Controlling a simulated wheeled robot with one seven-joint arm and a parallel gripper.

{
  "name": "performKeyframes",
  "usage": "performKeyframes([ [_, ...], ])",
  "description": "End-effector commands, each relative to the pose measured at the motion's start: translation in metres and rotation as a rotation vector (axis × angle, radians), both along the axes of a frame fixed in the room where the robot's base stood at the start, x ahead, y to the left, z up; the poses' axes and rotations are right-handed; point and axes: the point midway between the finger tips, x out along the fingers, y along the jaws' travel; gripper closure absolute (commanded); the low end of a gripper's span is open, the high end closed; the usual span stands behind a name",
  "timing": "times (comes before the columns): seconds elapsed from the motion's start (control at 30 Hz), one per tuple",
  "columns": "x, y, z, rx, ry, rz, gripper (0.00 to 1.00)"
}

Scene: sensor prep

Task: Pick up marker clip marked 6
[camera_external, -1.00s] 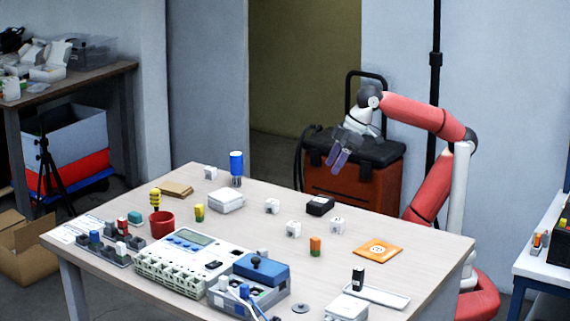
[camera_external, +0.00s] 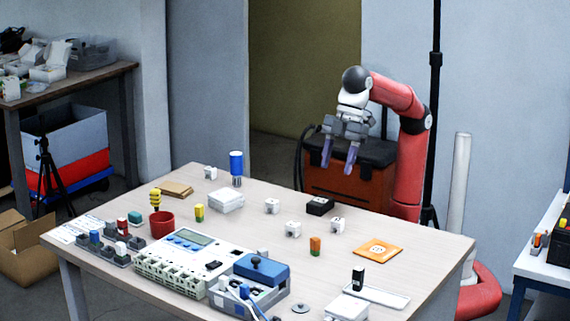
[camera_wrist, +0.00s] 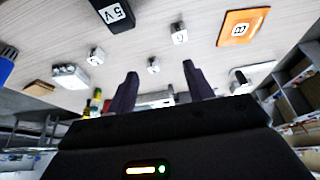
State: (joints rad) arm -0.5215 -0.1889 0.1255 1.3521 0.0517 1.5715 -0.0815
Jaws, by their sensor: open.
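Several small white clips lie on the table. One clip (camera_external: 337,225) sits right of the black block and shows in the wrist view (camera_wrist: 179,33) with a dark mark, which I cannot read surely. A second clip (camera_external: 293,229) is nearer the front, also in the wrist view (camera_wrist: 153,65). A third clip (camera_external: 272,206) is left of the black block, also in the wrist view (camera_wrist: 96,56). Another clip (camera_external: 210,172) is at the far left. I cannot tell which is marked 6. My gripper (camera_external: 339,158) is open and empty, above and beyond the table's back edge, fingers pointing down.
A blue cylinder (camera_external: 236,165) stands at the back left. The instrument with a display (camera_external: 190,252) fills the front.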

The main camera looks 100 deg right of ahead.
Motion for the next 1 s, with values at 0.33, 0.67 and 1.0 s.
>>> performKeyframes([
  [0.33,-0.012,0.045,-0.041,-0.006,0.017,0.132,0.48],
  [0.67,-0.006,0.051,-0.074,-0.005,0.017,0.131,0.48],
  [1.0,0.007,0.06,-0.118,-0.005,0.017,0.131,0.48],
])
